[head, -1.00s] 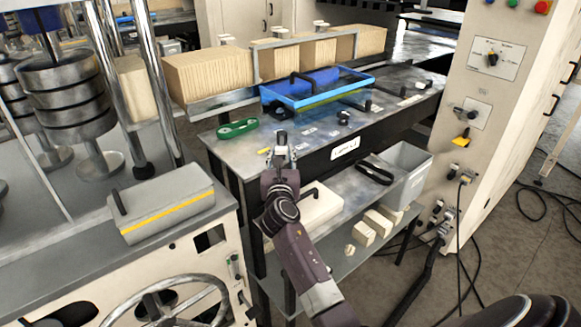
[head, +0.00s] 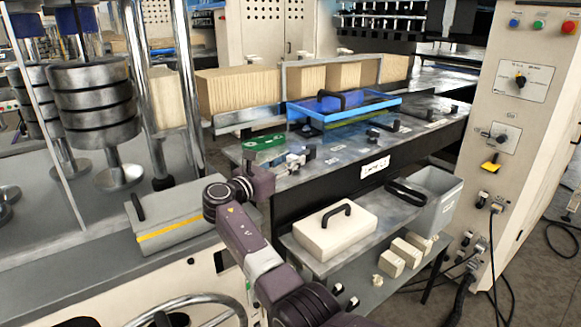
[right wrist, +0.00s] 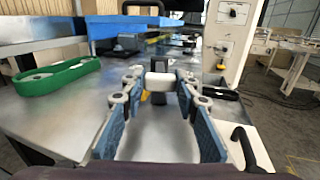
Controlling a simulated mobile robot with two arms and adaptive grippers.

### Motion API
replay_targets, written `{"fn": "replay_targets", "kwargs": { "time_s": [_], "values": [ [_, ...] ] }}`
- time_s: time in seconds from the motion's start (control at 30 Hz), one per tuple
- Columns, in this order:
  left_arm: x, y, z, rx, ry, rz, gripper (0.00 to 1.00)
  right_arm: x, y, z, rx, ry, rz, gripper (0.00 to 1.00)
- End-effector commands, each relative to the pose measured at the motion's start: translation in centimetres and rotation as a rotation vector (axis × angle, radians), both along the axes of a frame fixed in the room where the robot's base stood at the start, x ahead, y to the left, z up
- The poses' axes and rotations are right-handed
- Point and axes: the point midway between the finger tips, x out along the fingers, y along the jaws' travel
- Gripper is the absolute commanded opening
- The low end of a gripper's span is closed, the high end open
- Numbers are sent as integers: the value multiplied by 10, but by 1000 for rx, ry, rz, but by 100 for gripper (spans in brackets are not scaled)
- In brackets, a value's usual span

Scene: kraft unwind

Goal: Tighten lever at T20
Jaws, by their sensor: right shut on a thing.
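My right gripper (head: 297,160) is over the near left part of the steel table top, its fingers level and pointing right. It is shut on a small lever with a black part (head: 309,153). In the right wrist view the lever's pale block (right wrist: 160,80) sits between the far ends of the blue-padded fingers (right wrist: 160,92), with a dark post behind it. Which label belongs to this lever is too small to read. Other small black levers (head: 373,135) stand farther right on the table. My left gripper is not in view.
A green oval piece (right wrist: 50,76) lies left of the fingers. A blue tray (head: 340,117) stands behind on the table (head: 335,160). A white box with a black handle (head: 335,230) and a grey bin (head: 440,200) are on the shelf below. A control cabinet (head: 520,130) stands right.

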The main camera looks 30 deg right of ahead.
Motion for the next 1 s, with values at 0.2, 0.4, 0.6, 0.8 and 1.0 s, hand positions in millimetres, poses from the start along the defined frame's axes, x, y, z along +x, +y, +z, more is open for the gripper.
{"fn": "replay_targets", "kwargs": {
  "time_s": [0.2, 0.4, 0.6, 0.8, 1.0],
  "values": [
    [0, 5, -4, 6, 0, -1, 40, 1, 1, -1, 3, 0, -20, 0],
    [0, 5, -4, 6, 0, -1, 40, 1, 1, -1, 4, 1, -23, 0],
    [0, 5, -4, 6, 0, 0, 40, 1, 1, -1, 4, 1, -23, 0],
    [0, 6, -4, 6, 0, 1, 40, 1, 0, -1, 4, 2, -23, 46],
    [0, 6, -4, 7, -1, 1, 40, 1, 0, -1, 3, 1, -24, 46]
  ]
}}
